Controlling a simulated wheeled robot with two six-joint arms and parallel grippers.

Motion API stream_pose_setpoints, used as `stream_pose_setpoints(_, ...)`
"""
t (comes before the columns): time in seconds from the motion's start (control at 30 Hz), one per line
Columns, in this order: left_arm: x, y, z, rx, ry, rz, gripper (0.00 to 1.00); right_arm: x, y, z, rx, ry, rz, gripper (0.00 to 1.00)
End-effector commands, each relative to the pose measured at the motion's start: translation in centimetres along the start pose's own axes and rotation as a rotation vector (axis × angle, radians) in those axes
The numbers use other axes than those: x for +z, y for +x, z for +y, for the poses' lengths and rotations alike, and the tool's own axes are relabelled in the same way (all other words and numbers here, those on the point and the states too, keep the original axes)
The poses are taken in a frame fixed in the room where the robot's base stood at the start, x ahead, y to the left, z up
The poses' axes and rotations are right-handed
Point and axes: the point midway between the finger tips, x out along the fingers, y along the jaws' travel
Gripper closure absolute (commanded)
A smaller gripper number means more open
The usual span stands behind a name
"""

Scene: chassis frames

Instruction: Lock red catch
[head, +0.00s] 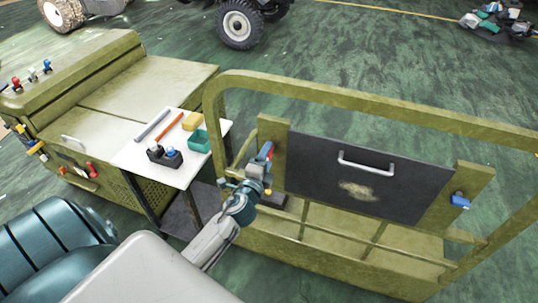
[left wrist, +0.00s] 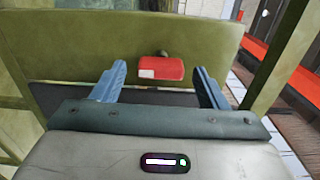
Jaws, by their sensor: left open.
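The red catch (left wrist: 161,68) is on an olive plate (left wrist: 215,40) in the left wrist view. It is a short red block with a pale patch at its left end and a small knob just above it. In the head view the red catch (head: 267,149) shows only in part, behind my left gripper (head: 264,165), at the left post of a dark panel (head: 325,175). The left gripper is open, its two blue fingers either side of the catch with gaps between. Contact is not visible. My right gripper is out of view.
A blue catch (head: 461,201) sits on the panel's right post. The panel has a pale handle (head: 366,163). An olive rail (head: 360,95) arches above it. A white table (head: 140,157) with small items stands at left, beside an olive machine (head: 150,82).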

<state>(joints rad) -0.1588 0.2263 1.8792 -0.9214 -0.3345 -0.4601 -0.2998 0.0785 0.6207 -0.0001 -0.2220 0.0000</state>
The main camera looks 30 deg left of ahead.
Motion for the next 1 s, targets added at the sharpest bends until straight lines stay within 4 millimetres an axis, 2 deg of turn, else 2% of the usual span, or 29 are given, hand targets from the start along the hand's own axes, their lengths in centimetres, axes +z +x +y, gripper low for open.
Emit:
stream_pose_setpoints(0.03, 0.0, -1.2, 0.5, 0.002, 0.0, 0.0, 0.33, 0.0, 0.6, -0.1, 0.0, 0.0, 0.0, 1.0)
stream_pose_setpoints(0.2, 0.0, -4.7, 0.5, 0.002, 0.002, 0.001, 0.33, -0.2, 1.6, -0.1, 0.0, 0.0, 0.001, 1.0)
stream_pose_setpoints(0.4, 0.0, -7.3, 0.3, 0.002, 0.002, -0.001, 0.33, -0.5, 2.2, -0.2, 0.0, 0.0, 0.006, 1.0)
stream_pose_setpoints(0.57, 0.0, -8.1, 0.1, 0.001, 0.002, -0.001, 0.33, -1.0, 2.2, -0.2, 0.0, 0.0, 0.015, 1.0)
stream_pose_setpoints(1.0, 0.0, -8.1, 0.1, 0.001, 0.002, -0.001, 0.33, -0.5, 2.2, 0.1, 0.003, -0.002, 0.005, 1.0)
